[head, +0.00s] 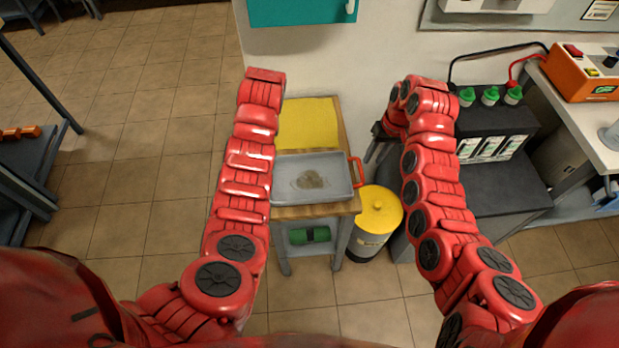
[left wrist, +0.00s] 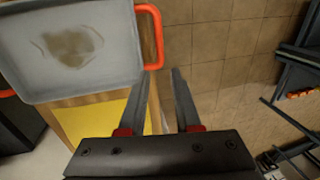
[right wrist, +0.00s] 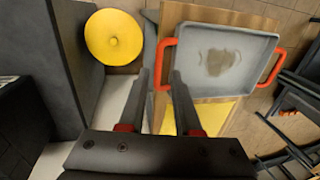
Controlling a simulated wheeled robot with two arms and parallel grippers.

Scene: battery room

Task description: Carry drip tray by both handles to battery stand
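The grey drip tray (head: 335,187), with a dark stain in it, sits on a small wood-topped table. Its right handle (head: 358,172) is red; my left arm hides the left one in the head view. The left wrist view shows an orange-red handle (left wrist: 158,40) above the fingertips of my left gripper (left wrist: 162,74), which is open and empty. My right gripper (head: 376,141) is open; in the right wrist view its fingertips (right wrist: 161,72) appear around or just short of the near handle (right wrist: 160,64), contact unclear. The dark battery stand (head: 495,182) is at right, bearing a black battery (head: 492,130).
A yellow mat (head: 306,122) lies behind the tray on the table. A yellow-lidded bin (head: 379,212) stands between table and stand. An orange charger (head: 580,72) sits on the right bench. A teal cabinet (head: 300,10) hangs above. Floor at left is open.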

